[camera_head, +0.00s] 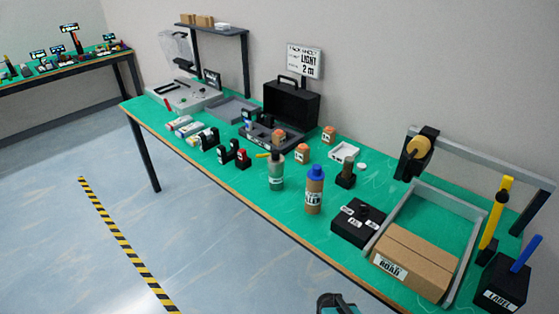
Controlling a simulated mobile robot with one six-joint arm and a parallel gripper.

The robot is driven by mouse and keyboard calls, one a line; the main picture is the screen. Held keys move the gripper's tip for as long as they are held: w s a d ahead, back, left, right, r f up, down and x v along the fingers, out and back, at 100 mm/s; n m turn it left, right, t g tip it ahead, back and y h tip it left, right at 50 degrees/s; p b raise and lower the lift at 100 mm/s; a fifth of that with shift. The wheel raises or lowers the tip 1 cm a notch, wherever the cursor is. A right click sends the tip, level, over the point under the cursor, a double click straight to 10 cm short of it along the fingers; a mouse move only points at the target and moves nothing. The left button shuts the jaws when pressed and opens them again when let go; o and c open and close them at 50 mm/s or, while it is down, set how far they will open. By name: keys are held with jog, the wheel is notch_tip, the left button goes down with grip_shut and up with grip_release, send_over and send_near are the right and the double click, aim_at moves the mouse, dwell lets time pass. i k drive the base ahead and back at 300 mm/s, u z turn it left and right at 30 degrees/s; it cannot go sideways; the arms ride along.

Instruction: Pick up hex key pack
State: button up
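I cannot make out for sure which item is the hex key pack. Several small flat packs (188,129) lie in a row near the front edge of the green-topped table, left of its middle, and one of them may be it. Their print is too small to read. My gripper's fingers are not in view. Only a dark and teal rounded part, which looks like my arm, shows at the bottom edge, well to the right of and nearer than the packs.
Black holders (209,139) stand just right of the packs. A black toolbox (291,101) is behind. The floor (190,230) in front is clear.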

aim_at(242, 153)
jog(key=u, duration=0.35)
jog(key=i, duration=0.9)
jog(key=u, duration=0.1)
jog(key=k, duration=0.95)
jog(key=u, duration=0.15)
jog(key=i, duration=0.6)
jog(key=z, duration=0.05)
